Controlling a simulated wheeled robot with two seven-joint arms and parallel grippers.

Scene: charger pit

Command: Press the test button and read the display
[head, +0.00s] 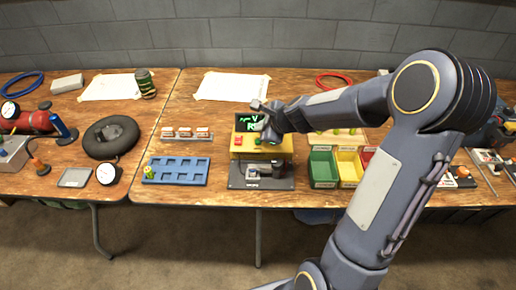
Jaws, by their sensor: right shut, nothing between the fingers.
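The tester is a yellow box (240,154) on a dark base (240,180) at the middle of the table. Its black display (243,119) stands at the back and shows green characters. My gripper and wrist hide part of the display, so I cannot read it fully. A red part (238,141) is on the box's left front; I cannot tell which part is the test button. My right gripper (265,120) is shut and empty, in front of the display and above the box. I cannot tell if it touches the box. My left gripper is out of view.
A blue tray (176,182) with square pockets lies left of the tester. Green (322,168), yellow and red bins stand to its right, partly behind my right arm. A white rack (187,134) and a paper sheet (232,86) lie farther back. A black ring (111,136) is left.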

